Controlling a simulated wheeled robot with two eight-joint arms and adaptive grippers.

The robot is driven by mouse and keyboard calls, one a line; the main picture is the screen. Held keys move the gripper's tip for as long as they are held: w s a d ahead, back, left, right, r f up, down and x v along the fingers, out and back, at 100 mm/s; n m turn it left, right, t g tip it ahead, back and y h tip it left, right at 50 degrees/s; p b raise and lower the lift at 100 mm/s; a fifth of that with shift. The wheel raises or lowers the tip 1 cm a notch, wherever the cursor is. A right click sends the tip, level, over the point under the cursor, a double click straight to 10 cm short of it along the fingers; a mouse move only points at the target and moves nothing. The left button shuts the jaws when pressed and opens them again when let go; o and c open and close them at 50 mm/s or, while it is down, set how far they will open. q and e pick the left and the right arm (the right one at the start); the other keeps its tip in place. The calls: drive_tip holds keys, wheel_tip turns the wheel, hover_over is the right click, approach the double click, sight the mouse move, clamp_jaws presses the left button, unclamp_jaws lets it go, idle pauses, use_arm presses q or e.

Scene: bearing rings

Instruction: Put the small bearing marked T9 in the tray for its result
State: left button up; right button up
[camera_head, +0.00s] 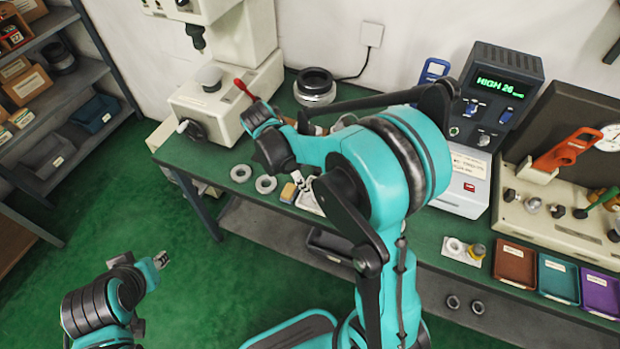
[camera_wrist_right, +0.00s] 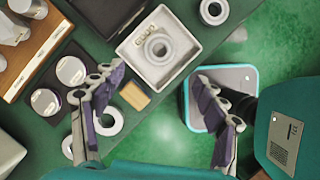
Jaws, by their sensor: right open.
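A small pale bearing ring (camera_wrist_right: 159,49) lies in a square white tray (camera_wrist_right: 187,52) with a small label, in the right wrist view. I cannot read a T9 mark on any ring. My right gripper (camera_wrist_right: 160,82) is open and empty, its fingers spread above the bench edge just short of this tray. In the head view the right gripper (camera_head: 302,182) hangs over the same white tray (camera_head: 312,206), hiding part of it. Brown (camera_head: 515,264), teal (camera_head: 559,279) and purple (camera_head: 600,292) trays stand at the bench's right front. My left gripper (camera_head: 161,260) is over the floor, away from the bench.
Loose rings (camera_head: 240,173) (camera_head: 265,185) and a yellow block (camera_head: 288,192) lie left of the white tray. A gauge display (camera_head: 504,84) reads HIGH 26. Another ring (camera_head: 455,246) sits on a white plate by the brown tray. A press machine (camera_head: 215,95) stands behind.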

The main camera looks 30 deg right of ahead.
drive_tip(key=s+a+r+m+t+y, duration=0.4)
drive_tip(key=s+r+m+t, duration=0.4)
drive_tip(key=s+m, duration=0.4)
drive_tip(key=shift+s+a+r+m, duration=0.15)
drive_tip(key=shift+a+r+m, duration=0.45)
drive_tip(key=shift+m, duration=0.8)
drive_tip(key=shift+a+f, duration=0.1)
